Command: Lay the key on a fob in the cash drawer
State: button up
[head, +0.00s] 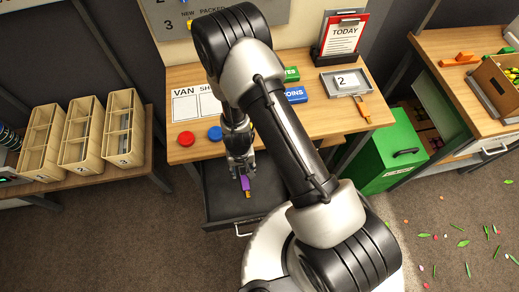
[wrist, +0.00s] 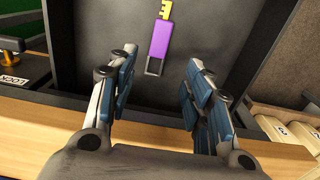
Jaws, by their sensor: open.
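The key on a fob (head: 246,185) lies on the dark floor of the open cash drawer (head: 218,203). Its fob is purple and its key end is yellow. In the wrist view the key on its fob (wrist: 160,42) lies beyond my fingertips, with the yellow key end farthest away. My gripper (head: 240,170) is open and empty over the drawer, just behind the fob. In the wrist view both blue-padded fingers of my gripper (wrist: 158,62) are spread apart, and the fob shows between and beyond them, not gripped.
The wooden desk (head: 190,148) above the drawer holds a red disc (head: 186,138), a blue disc (head: 215,133) and a grey tray (head: 326,83) with a "2" card. A green box (head: 385,158) stands right of the desk. Wooden crates (head: 80,130) stand at left.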

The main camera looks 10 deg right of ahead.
jog(key=w+d+r+t+y, duration=0.1)
jog(key=w+r, duration=0.1)
jog(key=r, duration=1.2)
jog(key=w+d+r+t, duration=0.1)
jog(key=r, duration=1.4)
jog(key=s+d+r+t, duration=0.1)
jog(key=s+d+r, duration=0.3)
jog(key=s+r, duration=0.4)
jog(key=s+d+r+t+h, duration=0.1)
jog(key=s+d+r, duration=0.4)
jog(key=s+r, duration=0.4)
jog(key=shift+s+r+t, duration=0.15)
jog(key=shift+r+t, duration=0.05)
jog(key=shift+t, duration=0.1)
